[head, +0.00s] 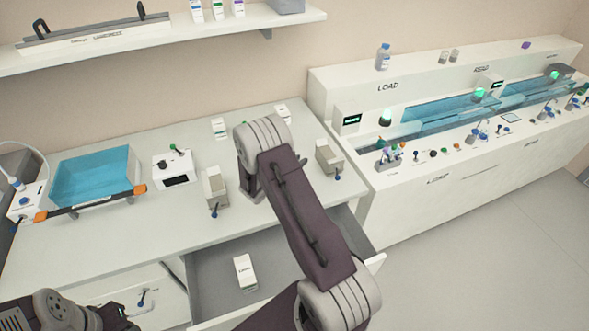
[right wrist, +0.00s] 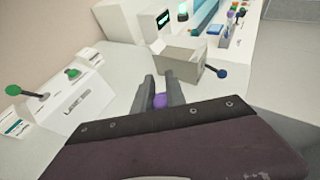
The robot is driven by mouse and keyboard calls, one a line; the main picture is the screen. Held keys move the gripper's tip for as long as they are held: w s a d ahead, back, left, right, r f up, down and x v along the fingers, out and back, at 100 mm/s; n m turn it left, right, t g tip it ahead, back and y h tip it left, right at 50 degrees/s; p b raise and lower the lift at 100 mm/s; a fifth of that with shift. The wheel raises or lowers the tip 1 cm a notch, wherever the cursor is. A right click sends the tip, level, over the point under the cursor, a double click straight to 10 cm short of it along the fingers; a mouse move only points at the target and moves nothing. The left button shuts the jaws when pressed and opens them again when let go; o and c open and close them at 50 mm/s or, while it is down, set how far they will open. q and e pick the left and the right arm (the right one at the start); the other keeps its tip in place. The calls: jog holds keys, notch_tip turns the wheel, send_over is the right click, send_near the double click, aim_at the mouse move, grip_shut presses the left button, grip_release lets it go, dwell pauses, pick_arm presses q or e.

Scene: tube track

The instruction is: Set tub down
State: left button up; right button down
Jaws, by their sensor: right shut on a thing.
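My right gripper (right wrist: 162,88) is shut on a small rounded purple thing (right wrist: 160,101), low between its fingers. I take this to be the tub; the rest of it is hidden by the fingers and the wrist. In the head view my right gripper (head: 254,190) is mostly covered by my own arm, over the bench between two grey boxes. I cannot tell whether the tub touches the bench. My left arm shows at the bottom left of the head view, and its finger state is unclear.
Grey boxes with blue-knobbed levers stand left (head: 215,187) and right (head: 328,158) of my right gripper. A white device (head: 174,171) and a blue bath (head: 92,177) stand further left. The drawer (head: 208,288) below is open, holding a white carton (head: 245,271). The front bench is clear.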

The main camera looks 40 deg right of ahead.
jog(key=f, duration=0.2)
jog(key=w+f, duration=0.1)
jog(key=f, duration=0.1)
jog(key=shift+w+a+f, duration=0.15)
jog(key=shift+a+f, duration=0.05)
jog(key=shift+f, duration=0.2)
jog(key=shift+f, duration=0.1)
jog(key=c, duration=1.4)
grip_release()
jog(key=shift+o, duration=0.2)
